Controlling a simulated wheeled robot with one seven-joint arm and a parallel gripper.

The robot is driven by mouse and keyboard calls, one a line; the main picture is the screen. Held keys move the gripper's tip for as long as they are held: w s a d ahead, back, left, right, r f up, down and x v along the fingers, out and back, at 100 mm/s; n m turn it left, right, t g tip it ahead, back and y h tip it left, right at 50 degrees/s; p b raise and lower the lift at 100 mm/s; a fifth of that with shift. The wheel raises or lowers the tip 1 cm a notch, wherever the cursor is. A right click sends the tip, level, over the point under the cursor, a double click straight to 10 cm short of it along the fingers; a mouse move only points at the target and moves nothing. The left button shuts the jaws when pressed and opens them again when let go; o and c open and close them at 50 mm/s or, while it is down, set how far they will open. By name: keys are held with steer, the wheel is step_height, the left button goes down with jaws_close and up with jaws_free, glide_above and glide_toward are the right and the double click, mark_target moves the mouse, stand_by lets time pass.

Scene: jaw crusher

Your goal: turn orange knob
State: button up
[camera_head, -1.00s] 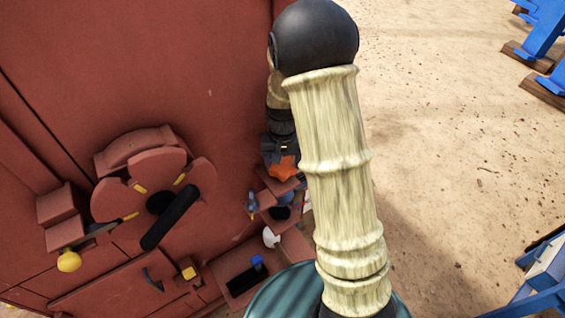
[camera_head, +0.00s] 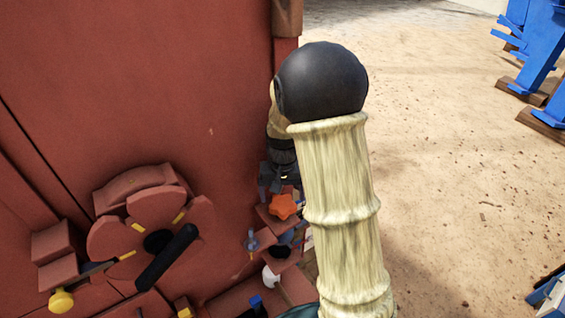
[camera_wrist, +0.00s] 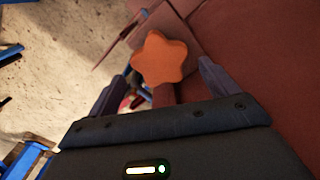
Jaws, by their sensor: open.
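The orange knob (camera_head: 283,206) is star-shaped and sits on a red bracket at the right side of the red machine. It also shows in the wrist view (camera_wrist: 160,58), upper middle, between and a little beyond my fingertips. My gripper (camera_head: 277,178) is just behind and above the knob in the head view, partly hidden by my arm. In the wrist view my gripper (camera_wrist: 160,80) is open, with one finger left and one right of the knob. I see no finger touching it.
A red wheel with a black handle (camera_head: 168,257) is on the machine's face at left. A small blue-grey knob (camera_head: 252,240), a white knob (camera_head: 270,276) and a yellow knob (camera_head: 61,300) are nearby. Blue frames (camera_head: 545,70) stand at right. Sandy ground between is open.

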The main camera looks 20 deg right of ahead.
mark_target(283, 203)
step_height(283, 203, up, 14)
steer(key=b, duration=0.1)
steer(key=shift+r, duration=0.25)
steer(key=shift+f, duration=0.1)
steer(key=s+f+n+t, duration=0.2)
steer(key=s+f, duration=0.8)
steer(key=s, duration=0.4)
steer(key=shift+s+f+t, duration=0.15)
steer(key=shift+f+t, duration=0.15)
steer(key=shift+f, duration=0.1)
steer(key=shift+d, duration=0.1)
stand_by(0.6)
